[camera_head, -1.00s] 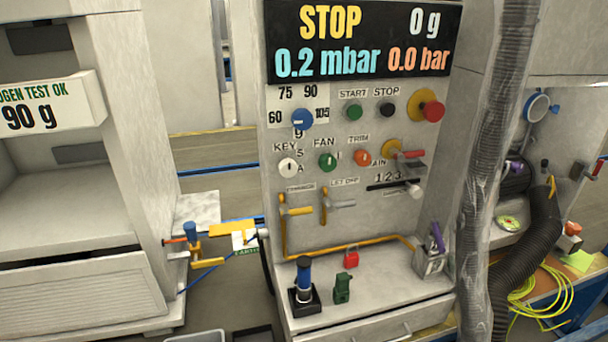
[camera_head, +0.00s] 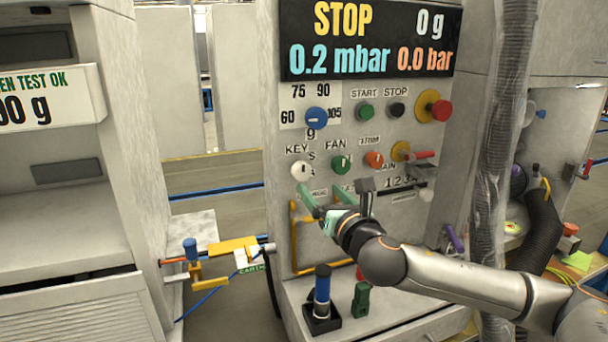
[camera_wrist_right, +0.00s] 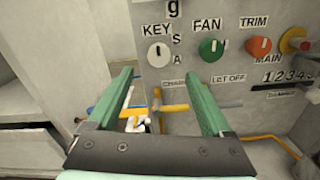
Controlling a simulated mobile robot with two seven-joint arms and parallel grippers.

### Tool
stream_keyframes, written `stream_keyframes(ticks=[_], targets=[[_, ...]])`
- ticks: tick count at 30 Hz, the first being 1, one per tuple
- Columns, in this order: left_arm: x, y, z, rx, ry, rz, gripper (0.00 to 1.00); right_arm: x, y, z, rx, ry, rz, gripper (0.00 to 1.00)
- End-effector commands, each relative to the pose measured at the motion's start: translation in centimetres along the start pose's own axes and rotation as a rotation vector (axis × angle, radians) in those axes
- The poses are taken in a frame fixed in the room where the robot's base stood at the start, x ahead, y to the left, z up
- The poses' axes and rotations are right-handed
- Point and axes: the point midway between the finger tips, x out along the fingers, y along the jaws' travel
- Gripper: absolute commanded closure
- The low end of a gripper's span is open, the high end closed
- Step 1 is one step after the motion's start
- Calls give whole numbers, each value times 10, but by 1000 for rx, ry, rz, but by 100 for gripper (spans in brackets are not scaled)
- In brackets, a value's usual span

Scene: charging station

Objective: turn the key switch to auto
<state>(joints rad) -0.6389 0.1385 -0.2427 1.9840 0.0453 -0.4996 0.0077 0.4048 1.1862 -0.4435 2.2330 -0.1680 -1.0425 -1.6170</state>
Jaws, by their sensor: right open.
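The key switch (camera_head: 301,171) is a round white knob on the panel under the label KEY. It also shows in the right wrist view (camera_wrist_right: 159,54), with a dark, roughly upright mark and the letters S and A at its right. My right gripper (camera_head: 318,188) has two green fingers spread apart, with nothing between them. In the head view it is just below and right of the knob. In the wrist view the knob appears just beyond and between the fingertips (camera_wrist_right: 160,74). No contact shows. My left gripper is not in view.
The green FAN knob (camera_head: 340,163) and orange TRIM knob (camera_head: 374,159) are right of the key switch. A blue dial (camera_head: 316,118) is above. Yellow handles and pipe (camera_head: 293,240) are below. A blue-handled tool (camera_head: 322,290) stands on the ledge.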

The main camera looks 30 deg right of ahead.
Motion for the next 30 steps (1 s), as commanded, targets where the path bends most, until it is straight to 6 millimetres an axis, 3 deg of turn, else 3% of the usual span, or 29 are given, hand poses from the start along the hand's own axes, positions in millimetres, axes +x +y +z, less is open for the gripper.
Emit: stream_keyframes(ticks=[15, 22, 30], targets=[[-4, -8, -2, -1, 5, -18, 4, 85, 1, 0, 7, 2, 1, 16], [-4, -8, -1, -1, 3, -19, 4, 103, 1, -1, 6, 2, 2, 16], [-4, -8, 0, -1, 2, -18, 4, 106, 1, -1, 5, 3, 3, 16]])
